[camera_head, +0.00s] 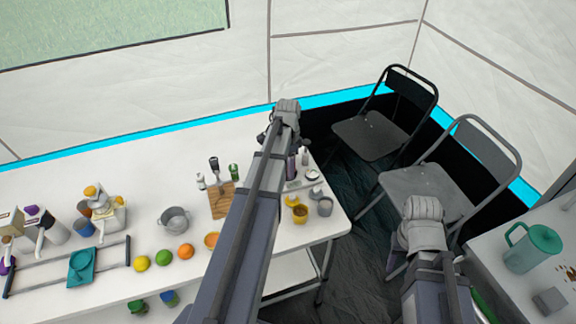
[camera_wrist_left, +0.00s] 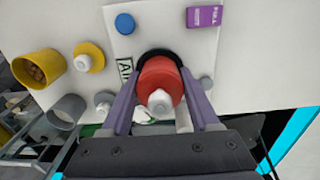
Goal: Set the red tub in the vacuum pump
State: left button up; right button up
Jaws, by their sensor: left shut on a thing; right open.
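The red tub (camera_wrist_left: 158,79) is in the left wrist view, with a white knob-like piece in front of it. My left gripper (camera_wrist_left: 160,84) is shut on it, one purple-grey finger on each side. A black ring (camera_wrist_left: 150,57) shows behind the tub's upper edge, on the white panel of what looks like the vacuum pump (camera_wrist_left: 150,28). The tub overlaps the ring; I cannot tell whether it sits in it or just above. In the head view my left arm hides the tub and most of the pump. Only the right arm's links show there, not its gripper.
Left of the tub in the wrist view are a yellow cup (camera_wrist_left: 52,63), a yellow lid (camera_wrist_left: 90,52) and a grey cup (camera_wrist_left: 68,107). A wooden board (camera_head: 221,201), a metal pot (camera_head: 174,220) and fruit stand further left on the table. Folding chairs (camera_head: 372,133) stand beyond its right end.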

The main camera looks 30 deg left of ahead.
pick_arm(q)
jog(key=shift+f, duration=0.2)
jog(key=shift+r, duration=0.2)
jog(key=shift+r+p, duration=0.7)
jog(key=shift+p, duration=0.05)
jog(key=shift+f+b, duration=0.9)
dwell(0.5)
jog(key=o, duration=0.7)
jog(key=shift+r, duration=0.1)
notch_tip(320, 180, up, 11)
jog(key=p, duration=1.1)
